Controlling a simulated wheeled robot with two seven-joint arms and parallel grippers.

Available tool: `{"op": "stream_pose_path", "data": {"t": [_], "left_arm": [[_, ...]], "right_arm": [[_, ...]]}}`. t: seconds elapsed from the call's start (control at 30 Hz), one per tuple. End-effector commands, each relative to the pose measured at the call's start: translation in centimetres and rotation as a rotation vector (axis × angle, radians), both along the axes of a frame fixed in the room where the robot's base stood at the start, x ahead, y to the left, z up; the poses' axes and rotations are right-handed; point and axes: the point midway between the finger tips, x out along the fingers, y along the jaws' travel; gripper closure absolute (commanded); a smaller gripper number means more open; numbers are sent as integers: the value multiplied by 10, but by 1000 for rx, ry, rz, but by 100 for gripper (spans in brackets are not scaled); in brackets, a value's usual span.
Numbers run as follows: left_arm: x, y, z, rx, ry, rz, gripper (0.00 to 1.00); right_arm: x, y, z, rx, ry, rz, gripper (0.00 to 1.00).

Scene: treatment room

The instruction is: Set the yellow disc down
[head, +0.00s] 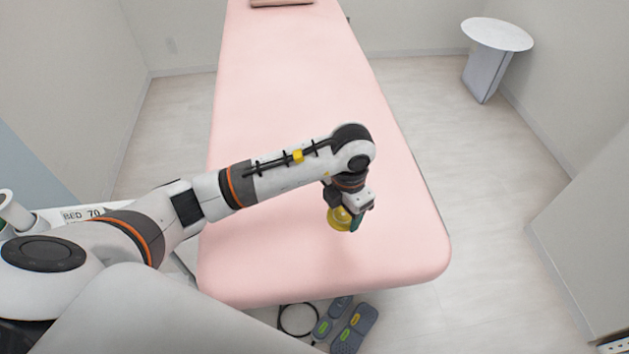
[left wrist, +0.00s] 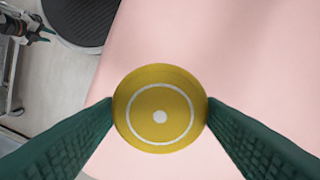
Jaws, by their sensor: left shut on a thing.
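The yellow disc (head: 340,218) is held in my left gripper (head: 350,219), over the near part of the pink treatment bed (head: 290,110). In the left wrist view the disc (left wrist: 160,108) is round, with a white ring and a white dot on its face. The two green fingers of my left gripper (left wrist: 160,112) touch it on its left and right sides. I cannot tell whether the disc touches the bed surface or hangs just above it.
The bed around the disc is clear. A small round white table (head: 497,34) stands at the back right. A grey control pedal (head: 354,328) and a black cable (head: 297,320) lie on the floor by the bed's near end.

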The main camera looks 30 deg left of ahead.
Motion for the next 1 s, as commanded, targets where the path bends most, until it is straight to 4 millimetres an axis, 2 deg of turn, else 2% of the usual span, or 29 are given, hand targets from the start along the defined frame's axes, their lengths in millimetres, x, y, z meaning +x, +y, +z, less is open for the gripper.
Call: {"op": "stream_pose_path", "data": {"t": [0.1, 0.23, 0.3, 0.53, 0.77, 1.0], "left_arm": [[2, -4, -1, -3, 4, 190, 61], [2, -5, -4, -3, 9, 302, 61], [2, -6, -13, -2, 12, 326, 61], [1, -6, -54, -2, 12, 329, 61], [2, -6, -72, -3, 11, 327, 61], [2, -6, -101, -3, 9, 327, 61]], "right_arm": [[3, -4, -4, -4, -4, 0, 64], [4, -7, -4, -8, -6, -2, 64], [4, -7, -4, -9, -6, -3, 64], [5, -8, -3, -10, -8, -3, 64], [6, -8, -4, -9, -9, -3, 64], [6, -8, -4, -9, -10, -2, 64]]}}
